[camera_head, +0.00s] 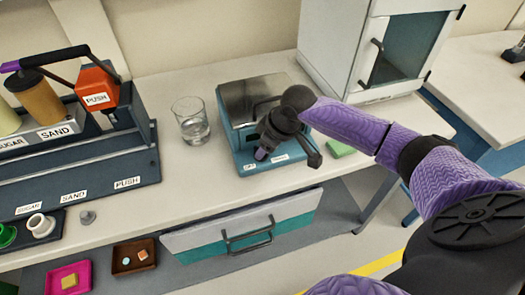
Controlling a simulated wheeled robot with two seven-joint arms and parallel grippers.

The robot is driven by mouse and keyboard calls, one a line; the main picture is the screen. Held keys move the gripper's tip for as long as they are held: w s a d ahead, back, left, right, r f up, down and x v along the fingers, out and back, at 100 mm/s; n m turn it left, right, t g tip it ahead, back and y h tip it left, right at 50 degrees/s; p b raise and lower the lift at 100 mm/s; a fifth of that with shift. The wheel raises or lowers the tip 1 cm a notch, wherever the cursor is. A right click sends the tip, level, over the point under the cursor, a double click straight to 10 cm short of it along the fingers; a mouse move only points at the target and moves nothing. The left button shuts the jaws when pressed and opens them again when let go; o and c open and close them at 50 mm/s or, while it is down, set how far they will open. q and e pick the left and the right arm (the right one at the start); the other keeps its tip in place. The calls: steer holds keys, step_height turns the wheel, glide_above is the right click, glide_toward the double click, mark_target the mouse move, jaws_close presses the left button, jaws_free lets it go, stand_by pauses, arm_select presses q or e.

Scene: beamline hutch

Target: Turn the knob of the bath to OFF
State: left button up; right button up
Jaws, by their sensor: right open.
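The bath (236,126) is a teal box with a shiny metal lid (250,95) and a dark handle, standing on the bench in the middle of the camera_head view. Small white labels lie along its front ledge (246,167); their text is too small to read. My right gripper (287,154) is in front of the bath and over its front ledge, fingers pointing down and spread open. The knob cannot be made out; my right gripper covers much of the bath's front. I cannot tell whether the fingers touch it. My left gripper is not in view.
A glass of water (190,121) stands left of the bath. A green block (340,148) lies to its right, near my wrist. A white cabinet (335,55) stands behind on the right. A drawer handle (248,236) juts out below the bench. A dispenser rack (80,165) fills the left.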

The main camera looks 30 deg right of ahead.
steer(key=shift+w+a+f, duration=0.1)
steer(key=shift+w+f, duration=0.05)
steer(key=shift+f, duration=0.4)
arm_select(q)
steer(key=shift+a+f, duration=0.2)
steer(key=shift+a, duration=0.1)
arm_select(e)
jaws_close()
